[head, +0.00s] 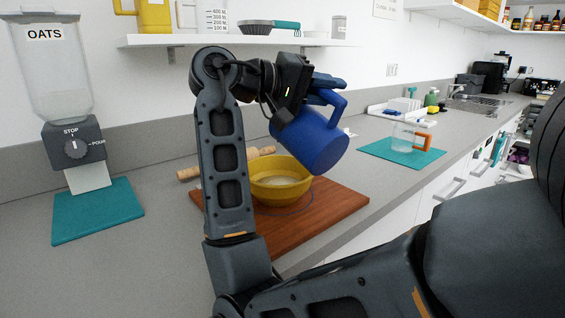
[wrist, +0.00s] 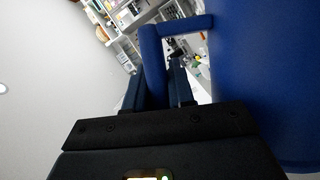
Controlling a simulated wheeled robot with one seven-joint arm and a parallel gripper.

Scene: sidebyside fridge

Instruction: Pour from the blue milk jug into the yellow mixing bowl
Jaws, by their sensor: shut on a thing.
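The blue milk jug (head: 312,143) is held up in the air, tilted, just above and to the right of the yellow mixing bowl in the head view. My gripper (head: 325,88) is shut on the jug's handle. In the wrist view the gripper fingers (wrist: 160,88) close around the handle, and the blue jug wall (wrist: 265,80) fills the right side. The yellow mixing bowl (head: 262,190) sits upright on a brown wooden board (head: 328,207). Pale contents show inside the bowl. The jug's inside is hidden, and I see no clear stream.
A rolling pin (head: 262,153) lies behind the bowl. The oats dispenser (head: 72,140) stands at left behind a teal mat (head: 97,212). A clear jug with orange handle (head: 422,141) stands on another teal mat (head: 375,150) at right. A shelf (head: 222,40) hangs above.

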